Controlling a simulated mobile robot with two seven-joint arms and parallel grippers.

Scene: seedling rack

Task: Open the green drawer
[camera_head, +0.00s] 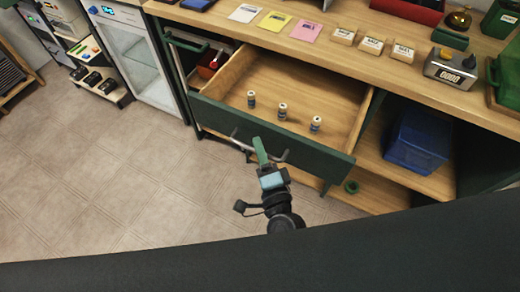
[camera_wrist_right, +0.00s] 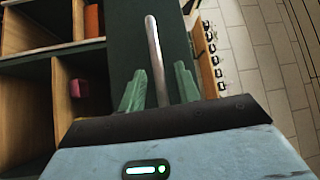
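The green drawer (camera_head: 270,135) under the wooden worktop is pulled well out, and its wooden inside shows. Three small vials (camera_head: 283,111) stand upright in it. Its metal bar handle (camera_head: 240,144) runs along the front panel, and it also shows in the right wrist view (camera_wrist_right: 153,45). My right gripper (camera_head: 262,152) is at the handle. In the right wrist view its two green fingers (camera_wrist_right: 160,90) stand apart on either side of the bar, with gaps showing between the bar and the fingers. My left gripper is in neither view.
Right of the drawer is an open shelf with a blue bin (camera_head: 418,140) and a green ring (camera_head: 351,187) below. A glass-fronted cabinet (camera_head: 137,55) stands at left. Seed packets and a scale (camera_head: 451,66) lie on the worktop (camera_head: 350,52). The tiled floor (camera_head: 110,185) at left is clear.

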